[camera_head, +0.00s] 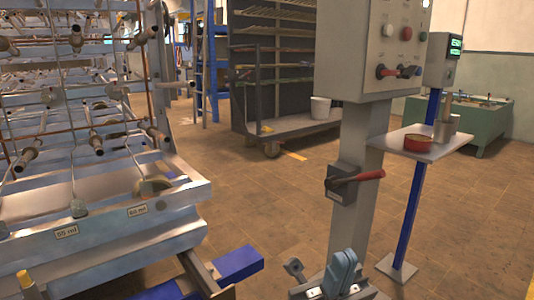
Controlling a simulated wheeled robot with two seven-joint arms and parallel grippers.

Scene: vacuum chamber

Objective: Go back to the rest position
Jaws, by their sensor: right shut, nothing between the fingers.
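My left gripper is not in view.
A metal rack (95,240) with rods and nozzles fills the left side. A control box (372,50) tops the pedestal, with a red-handled switch (355,180) below. A small shelf (422,143) holds a red tin (418,142). Brown floor (255,190) lies open between.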

